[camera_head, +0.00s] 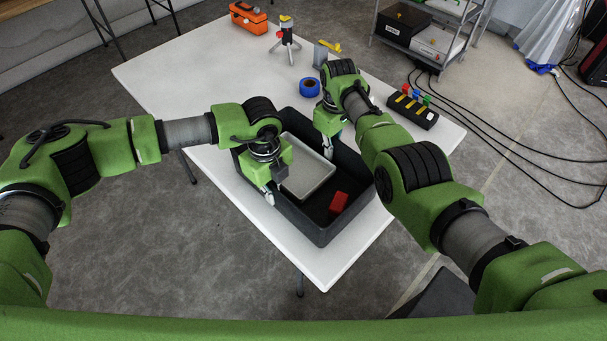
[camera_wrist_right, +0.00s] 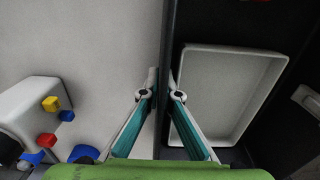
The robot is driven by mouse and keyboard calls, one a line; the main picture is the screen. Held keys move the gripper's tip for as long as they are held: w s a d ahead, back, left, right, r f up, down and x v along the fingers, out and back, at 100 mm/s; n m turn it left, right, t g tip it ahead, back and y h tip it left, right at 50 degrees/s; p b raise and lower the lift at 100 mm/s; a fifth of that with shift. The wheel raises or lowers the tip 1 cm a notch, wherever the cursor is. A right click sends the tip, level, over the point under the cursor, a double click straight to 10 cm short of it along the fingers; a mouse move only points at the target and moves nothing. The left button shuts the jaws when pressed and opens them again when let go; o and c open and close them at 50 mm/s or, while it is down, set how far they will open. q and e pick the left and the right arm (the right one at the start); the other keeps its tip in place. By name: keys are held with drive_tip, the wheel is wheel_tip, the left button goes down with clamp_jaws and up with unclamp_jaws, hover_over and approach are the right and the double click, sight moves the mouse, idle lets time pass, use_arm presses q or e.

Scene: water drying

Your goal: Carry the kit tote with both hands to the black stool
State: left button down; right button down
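The kit tote (camera_head: 322,237), a dark open box, sits on the white table near its front edge. It holds a light grey tray (camera_head: 309,179) and a red block (camera_head: 338,203). My left gripper (camera_head: 273,190) is at the tote's left wall, one finger outside; its grip is partly hidden. A dark flat shape at the bottom (camera_head: 440,296), partly hidden by my right arm, looks like the black stool.
On the white table (camera_head: 190,85) are an orange toolbox (camera_head: 248,20), a small tripod (camera_head: 287,42), blue tape (camera_head: 309,87) and a black block with coloured knobs (camera_head: 412,108). Cables (camera_head: 510,150) cross the floor at right. A metal shelf (camera_head: 425,35) stands behind. Floor at left front is clear.

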sight(271, 185)
use_arm(q)
drive_tip(key=shift+r, duration=0.15)
use_arm(e)
drive_tip(key=shift+w+r, duration=0.1)
drive_tip(key=shift+r, duration=0.05)
